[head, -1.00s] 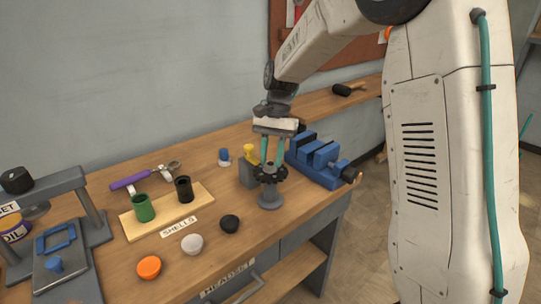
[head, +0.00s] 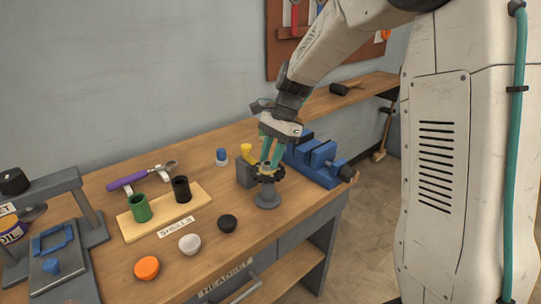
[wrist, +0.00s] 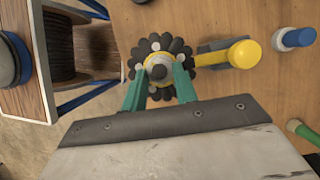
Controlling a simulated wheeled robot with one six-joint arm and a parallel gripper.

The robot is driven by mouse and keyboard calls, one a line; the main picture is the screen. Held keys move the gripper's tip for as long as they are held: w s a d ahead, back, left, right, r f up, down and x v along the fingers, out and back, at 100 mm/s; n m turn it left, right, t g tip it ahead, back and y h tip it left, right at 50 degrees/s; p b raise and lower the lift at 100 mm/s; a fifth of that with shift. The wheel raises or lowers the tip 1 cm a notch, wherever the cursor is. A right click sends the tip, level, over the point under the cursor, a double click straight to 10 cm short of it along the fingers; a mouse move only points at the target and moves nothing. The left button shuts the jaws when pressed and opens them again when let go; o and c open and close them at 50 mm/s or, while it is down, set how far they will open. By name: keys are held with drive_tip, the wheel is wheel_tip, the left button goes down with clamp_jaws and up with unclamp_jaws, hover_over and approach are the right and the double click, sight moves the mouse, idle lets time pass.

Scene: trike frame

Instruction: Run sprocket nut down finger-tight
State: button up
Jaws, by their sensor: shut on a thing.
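The dark, lobed sprocket (head: 267,176) sits on a grey round-footed stand (head: 267,199) near the bench's right end.
A blue vise (head: 318,162) stands close on the right. A yellow-topped item (head: 246,152) on a grey block is close behind left. A black cap (head: 228,223), white cap (head: 189,243) and orange cap (head: 147,267) lie left front. A shells board (head: 160,222) lies farther left.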

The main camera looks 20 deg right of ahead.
drive_tip(key=shift+r, duration=0.1)
drive_tip(key=o, duration=1)
drive_tip(key=shift+a, duration=0.1)
drive_tip(key=v, duration=0.7)
drive_tip(key=shift+r, duration=0.4)
